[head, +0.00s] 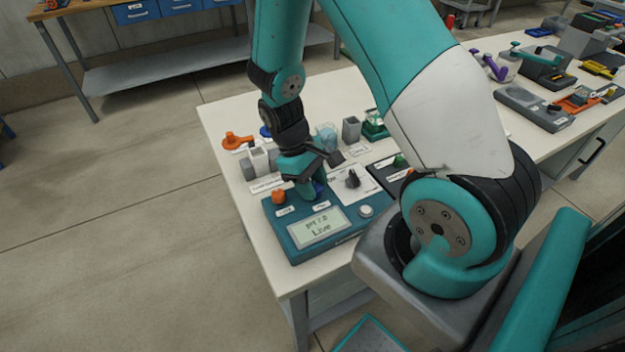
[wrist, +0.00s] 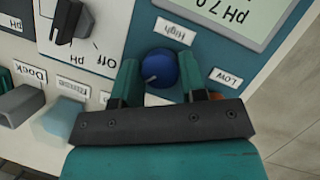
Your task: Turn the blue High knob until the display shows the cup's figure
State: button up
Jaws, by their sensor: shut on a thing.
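The blue High knob (wrist: 160,68) is on the teal control box (head: 290,237), beside its "High" label. A pale pointer line shows on its top. My gripper (wrist: 159,78) has one finger on each side of the knob and is shut on it. In the head view my gripper (head: 309,190) comes down from above and hides most of the knob. The display (head: 319,227) reads "pH 7.0" and "Live". A pale blue cup (head: 327,137) stands behind the box, and it also shows in the wrist view (wrist: 58,122). I cannot read a figure on it.
An orange knob (head: 278,197) by the Low label sits left of my gripper. A grey button (head: 366,211) is right of the display. A black pH/Off selector (head: 353,178) stands close by on a white panel. An orange valve (head: 236,141) and grey blocks lie behind.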

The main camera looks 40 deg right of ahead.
jog(key=shift+m, duration=0.3)
jog(key=o, duration=0.9)
jog(key=v, duration=1.7)
jog(key=shift+d+r, duration=0.2)
jog(key=s+a+r+n+t+y, duration=0.1)
jog(key=s+a+r, duration=0.2)
jog(key=s+a, duration=0.2)
jog(key=s+a+r+n+t+y, duration=0.2)
jog(key=s+a+r, duration=0.1)
jog(key=s+a, duration=0.3)
jog(key=s+a+r+n+t+y, duration=0.1)
jog(key=s+a+r+y, duration=0.1)
jog(key=s+a, duration=0.4)
jog(key=shift+a+r+n, duration=0.35)
jog(key=shift+r+n, duration=0.05)
jog(key=shift+r, duration=0.25)
